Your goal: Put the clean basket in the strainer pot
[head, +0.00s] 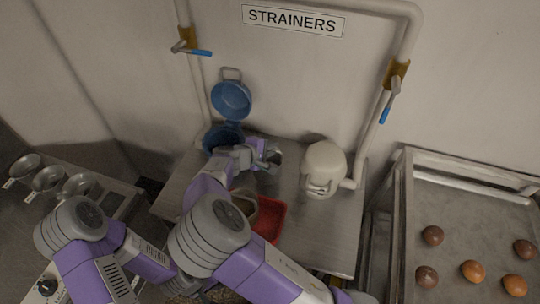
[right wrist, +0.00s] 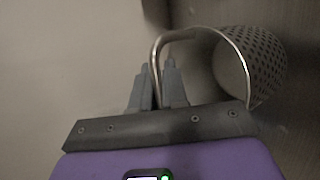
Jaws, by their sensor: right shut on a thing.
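My right gripper (head: 262,150) is shut on the wire handle of a perforated metal basket (right wrist: 262,62), which hangs off to the right of the fingers in the right wrist view. In the head view the basket (head: 273,157) is small and partly hidden at my gripper's tip. A blue strainer pot (head: 222,136) stands at the back of the bench, its blue lid (head: 231,100) raised against the wall. The gripper and basket are just right of this pot, apart from its mouth. My left arm shows at lower left, but its gripper is hidden.
A rounded cream pot (head: 325,165) stands on the bench right of the basket, joined to a pipe. A red tray (head: 269,217) with a beige item lies in front, partly behind my arm. A rack (head: 450,200) with several buns is at right. Blue-handled valves flank the pots.

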